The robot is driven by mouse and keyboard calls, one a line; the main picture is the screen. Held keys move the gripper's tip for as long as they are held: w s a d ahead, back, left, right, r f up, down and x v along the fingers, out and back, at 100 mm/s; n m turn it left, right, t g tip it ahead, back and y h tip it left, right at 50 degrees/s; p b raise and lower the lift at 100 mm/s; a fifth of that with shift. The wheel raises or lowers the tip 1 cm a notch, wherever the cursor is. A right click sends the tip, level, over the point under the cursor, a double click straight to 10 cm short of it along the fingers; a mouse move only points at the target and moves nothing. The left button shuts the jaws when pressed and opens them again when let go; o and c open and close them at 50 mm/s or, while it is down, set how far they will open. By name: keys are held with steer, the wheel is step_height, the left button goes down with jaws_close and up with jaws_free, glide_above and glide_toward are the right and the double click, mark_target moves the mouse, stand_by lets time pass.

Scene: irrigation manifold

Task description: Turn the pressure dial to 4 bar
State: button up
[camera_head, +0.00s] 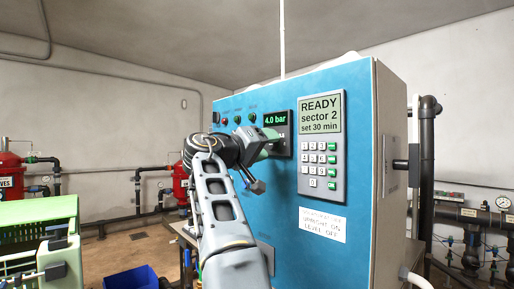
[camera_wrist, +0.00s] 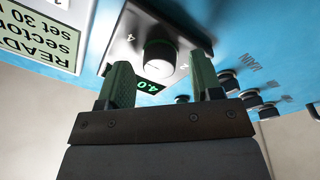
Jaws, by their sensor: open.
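In the head view my gripper (camera_head: 268,142) is at the cabinet face below the display, and the arm hides the knob.
A keypad panel (camera_head: 321,147) with a screen reading "READY sector 2 set 30 min" is to the right on the blue cabinet (camera_head: 345,85). Small knobs and lamps (camera_head: 238,119) sit left of the display. A green crate (camera_head: 40,211) and blue bin (camera_head: 131,278) are at lower left.

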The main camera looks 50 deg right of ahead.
steer(key=w+a+f+b, duration=0.1)
steer(key=a+b, duration=0.1)
steer(key=a, duration=1.1)
steer(key=shift+a+f, duration=0.25)
